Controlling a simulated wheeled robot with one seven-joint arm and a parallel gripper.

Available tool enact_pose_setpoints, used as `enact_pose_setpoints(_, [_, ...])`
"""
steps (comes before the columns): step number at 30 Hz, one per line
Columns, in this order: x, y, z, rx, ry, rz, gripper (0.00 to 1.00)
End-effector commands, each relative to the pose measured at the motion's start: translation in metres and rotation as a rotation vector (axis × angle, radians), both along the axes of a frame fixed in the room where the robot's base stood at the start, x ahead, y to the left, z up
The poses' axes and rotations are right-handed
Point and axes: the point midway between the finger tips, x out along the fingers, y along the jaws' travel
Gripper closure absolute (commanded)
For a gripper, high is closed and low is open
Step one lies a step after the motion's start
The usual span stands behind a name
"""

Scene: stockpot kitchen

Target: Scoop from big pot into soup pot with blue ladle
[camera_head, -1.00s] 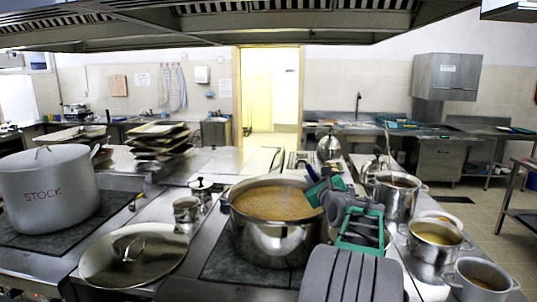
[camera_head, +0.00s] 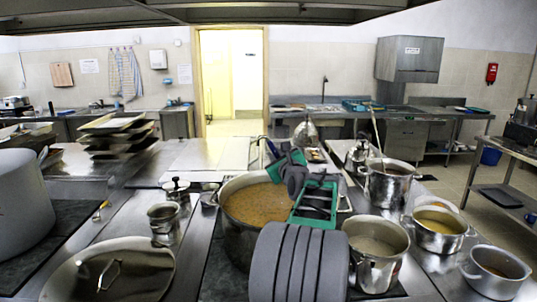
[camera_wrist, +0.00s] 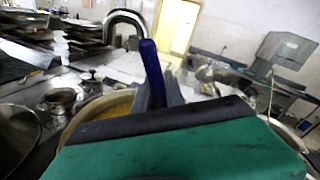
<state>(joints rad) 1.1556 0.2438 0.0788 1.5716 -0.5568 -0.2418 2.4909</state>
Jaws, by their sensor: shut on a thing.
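The big pot (camera_head: 232,240), a wide steel pot of brown-orange soup, stands at centre on a dark hob; its rim also shows in the wrist view (camera_wrist: 88,108). My gripper (camera_head: 281,161) is over its far right rim, shut on the blue ladle (camera_head: 271,148). The blue handle (camera_wrist: 152,72) sticks up between the fingers in the wrist view. The ladle's bowl is hidden, so I cannot tell whether it is in the soup. Several smaller steel pots stand to the right: a near one (camera_head: 375,272) with pale liquid, and one (camera_head: 437,238) with yellowish soup. I cannot tell which is the soup pot.
A tall pot (camera_head: 388,188) with a long handle leaning out stands behind these, and a small pan (camera_head: 495,283) at front right. A large grey pot (camera_head: 20,205) and a lid (camera_head: 112,272) are at left. Small canisters (camera_head: 164,222) crowd the big pot's left side.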

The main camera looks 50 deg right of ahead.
Motion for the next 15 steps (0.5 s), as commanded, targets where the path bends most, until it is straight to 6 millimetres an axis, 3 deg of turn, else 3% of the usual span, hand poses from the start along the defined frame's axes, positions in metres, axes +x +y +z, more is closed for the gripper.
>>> enact_pose_setpoints(3, [0.000,0.000,-0.019,-0.001,-0.001,0.000,1.00])
enact_pose_setpoints(15, [0.002,0.002,-0.064,-0.001,0.000,0.003,1.00])
